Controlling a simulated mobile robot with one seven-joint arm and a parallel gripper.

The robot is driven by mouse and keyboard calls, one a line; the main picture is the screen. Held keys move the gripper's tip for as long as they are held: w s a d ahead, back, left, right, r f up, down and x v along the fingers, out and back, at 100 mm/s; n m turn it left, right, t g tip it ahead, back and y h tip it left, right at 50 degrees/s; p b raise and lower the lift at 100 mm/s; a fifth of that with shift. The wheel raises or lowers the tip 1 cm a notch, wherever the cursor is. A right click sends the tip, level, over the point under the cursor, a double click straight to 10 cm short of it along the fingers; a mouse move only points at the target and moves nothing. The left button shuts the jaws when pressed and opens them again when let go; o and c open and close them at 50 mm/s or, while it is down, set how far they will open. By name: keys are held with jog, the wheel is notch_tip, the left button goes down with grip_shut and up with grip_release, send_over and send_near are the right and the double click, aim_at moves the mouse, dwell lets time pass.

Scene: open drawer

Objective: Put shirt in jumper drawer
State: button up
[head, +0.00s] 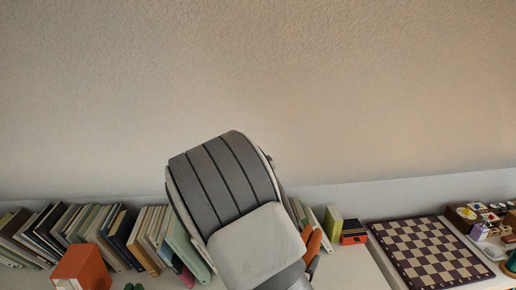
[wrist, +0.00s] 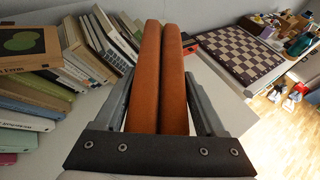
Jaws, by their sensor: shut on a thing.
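My gripper (wrist: 160,80) is shut on a rust-orange folded thing (wrist: 148,85), which I take to be the shirt. Its two thick, rounded folds fill the space between the grey fingers and point away from the wrist. In the head view, a small orange part of the shirt (head: 312,240) shows beside my grey arm, which covers most of the gripper. The shirt is held over or near the white surface; the exact height is hard to tell. No drawer is visible in either view.
A white surface (head: 365,268) runs along a plain wall. Leaning books (head: 90,230) fill its left side, with an orange box (head: 82,267) in front. A chessboard (head: 432,250) and small items (head: 485,222) are at right. Wooden floor (wrist: 275,130) shows at right.

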jog(key=shift+w+d+r, duration=0.15)
jog(key=shift+d, duration=0.35)
jog(key=shift+w+d+r, duration=0.1)
jog(key=shift+d, duration=0.4)
jog(key=shift+w+d+r, duration=0.1)
jog(key=shift+r, duration=0.1)
jog(key=shift+n+t+y, duration=0.4)
jog(key=shift+n+y, duration=0.4)
jog(key=shift+y, duration=0.1)
jog(key=r, duration=0.3)
jog(key=w+r, duration=0.1)
jog(key=r, duration=0.2)
jog(key=w+r, duration=0.1)
jog(key=r, duration=0.2)
jog(key=shift+r, duration=0.75)
